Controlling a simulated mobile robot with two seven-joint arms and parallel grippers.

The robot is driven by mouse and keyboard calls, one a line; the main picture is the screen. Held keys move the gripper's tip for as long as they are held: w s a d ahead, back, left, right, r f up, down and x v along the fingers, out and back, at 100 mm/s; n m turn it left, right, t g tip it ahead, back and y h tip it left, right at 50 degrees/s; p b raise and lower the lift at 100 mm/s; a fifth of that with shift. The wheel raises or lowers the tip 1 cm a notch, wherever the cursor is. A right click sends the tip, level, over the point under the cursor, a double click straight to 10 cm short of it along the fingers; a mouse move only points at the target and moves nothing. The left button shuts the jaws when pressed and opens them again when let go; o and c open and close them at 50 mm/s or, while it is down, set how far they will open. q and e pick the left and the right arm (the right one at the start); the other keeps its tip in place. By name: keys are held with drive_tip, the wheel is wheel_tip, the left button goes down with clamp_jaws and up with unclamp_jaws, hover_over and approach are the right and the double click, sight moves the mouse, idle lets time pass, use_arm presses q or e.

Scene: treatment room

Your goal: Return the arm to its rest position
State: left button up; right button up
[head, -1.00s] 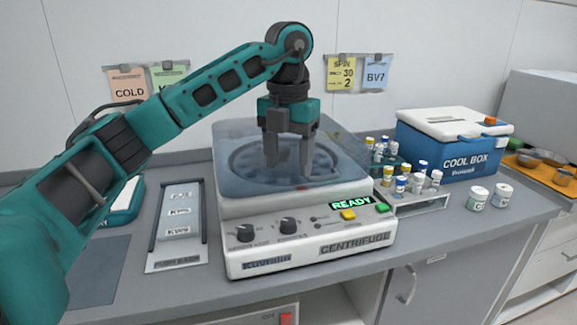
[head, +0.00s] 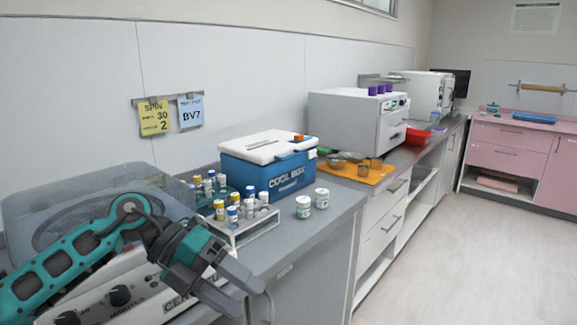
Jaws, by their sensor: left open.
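My left arm comes in from the lower left in the head view, low in front of the centrifuge (head: 45,195). My left gripper (head: 248,295) is open, its two grey fingers pointing down to the right, with nothing between them. It hangs in front of the counter's front edge, below the vial rack. My right gripper is not in view.
A white rack (head: 240,228) of several capped vials stands just behind the gripper. The blue cool box (head: 285,178) and two white jars (head: 303,207) are right of it. An orange tray (head: 350,172) lies farther along. The floor (head: 455,255) at right is clear.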

use_arm(q)
drive_tip(key=s+d+r+n+t+h, duration=0.1)
drive_tip(key=s+d+n+t+h, duration=0.1)
drive_tip(key=d+n+h, duration=0.4)
drive_tip(key=a+f+n+t+y, duration=0.5)
drive_tip(key=f+n+t, duration=0.3)
drive_tip(key=n, duration=0.4)
drive_tip(key=a+f+n+t+y, duration=0.4)
drive_tip(key=f+n+t, duration=0.2)
drive_tip(key=n+t, duration=0.4)
drive_tip(key=s+a+f+n+g+y, duration=0.3)
drive_tip(key=s+f+n, duration=0.1)
drive_tip(key=s+f, duration=0.2)
drive_tip(key=s+a+f+n+g+y, duration=0.3)
drive_tip(key=s+f, duration=0.3)
drive_tip(key=f, duration=0.3)
drive_tip(key=shift+a+f+n+g, duration=0.25)
drive_tip(key=shift+f+n+g, duration=0.05)
drive_tip(key=shift+n+g, duration=0.1)
